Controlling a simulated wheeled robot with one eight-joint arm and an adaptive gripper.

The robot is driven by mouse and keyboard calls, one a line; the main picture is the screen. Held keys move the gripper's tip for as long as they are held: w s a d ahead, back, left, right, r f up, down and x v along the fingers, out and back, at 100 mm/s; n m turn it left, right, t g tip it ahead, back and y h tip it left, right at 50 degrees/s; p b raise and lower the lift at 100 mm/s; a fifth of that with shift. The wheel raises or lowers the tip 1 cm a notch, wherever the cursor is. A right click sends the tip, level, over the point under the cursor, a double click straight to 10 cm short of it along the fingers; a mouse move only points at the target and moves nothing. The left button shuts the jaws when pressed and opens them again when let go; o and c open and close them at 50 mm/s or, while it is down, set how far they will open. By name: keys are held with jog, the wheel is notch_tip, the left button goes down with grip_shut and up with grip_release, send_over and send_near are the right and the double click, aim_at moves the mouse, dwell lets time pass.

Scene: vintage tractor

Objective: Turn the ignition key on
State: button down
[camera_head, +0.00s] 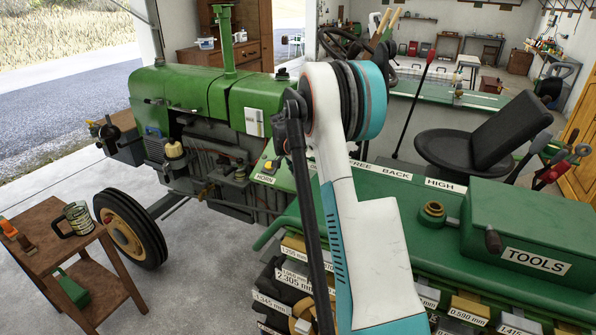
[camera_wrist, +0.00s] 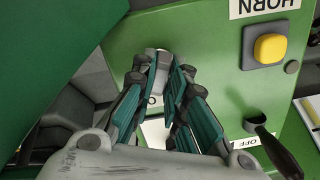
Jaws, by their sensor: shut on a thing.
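My gripper (camera_wrist: 162,70) has its two teal-padded fingers drawn together over the green panel (camera_wrist: 215,65) in the wrist view. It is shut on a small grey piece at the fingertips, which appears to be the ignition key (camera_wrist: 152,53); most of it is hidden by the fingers. A white label (camera_wrist: 154,101) lies partly covered between the fingers, so its word cannot be read in full. In the head view, my arm hides the gripper and the key from sight.
A yellow horn button (camera_wrist: 269,48) sits right of the fingers. A black-handled lever (camera_wrist: 275,145) stands beside the OFF label (camera_wrist: 247,142). In the head view, the tractor's green toolbox (camera_head: 540,222) and black seat (camera_head: 465,150) are at right; a wooden side table (camera_head: 45,250) stands at left.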

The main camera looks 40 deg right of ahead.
dwell(0.4)
jog(key=c, duration=1.6)
grip_release()
jog(key=shift+r, duration=0.1)
jog(key=v, duration=1.1)
jog(key=shift+a+r, duration=0.25)
jog(key=shift+r, duration=0.1)
